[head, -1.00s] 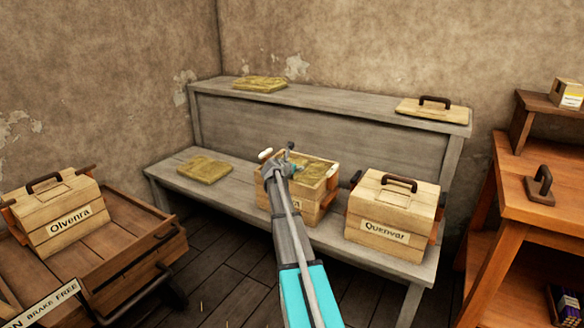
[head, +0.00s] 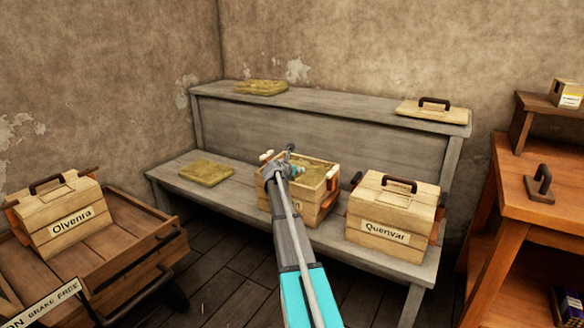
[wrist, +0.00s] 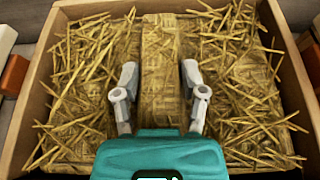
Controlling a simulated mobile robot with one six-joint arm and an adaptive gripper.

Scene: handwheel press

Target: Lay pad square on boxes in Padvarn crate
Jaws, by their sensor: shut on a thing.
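The open wooden crate (head: 312,207) stands mid-bench; my arm covers most of its label, so I cannot read the name. In the wrist view its wooden rim (wrist: 40,75) surrounds a straw-coloured pad (wrist: 225,85) with loose straws and a raised middle band. The pad (head: 314,173) also shows inside the crate in the head view. My gripper (wrist: 159,82) is over the crate, its fingers closed on either side of the middle band. The pad looks roughly in line with the crate walls. The boxes are hidden, so I cannot tell whether the pad touches them.
Other pads lie on the bench (head: 205,172) and the upper shelf (head: 261,87). A handled lid (head: 410,108) lies on the shelf. The closed Quenvar crate (head: 390,215) stands close right; the Olvenra crate (head: 60,215) sits on a cart at left.

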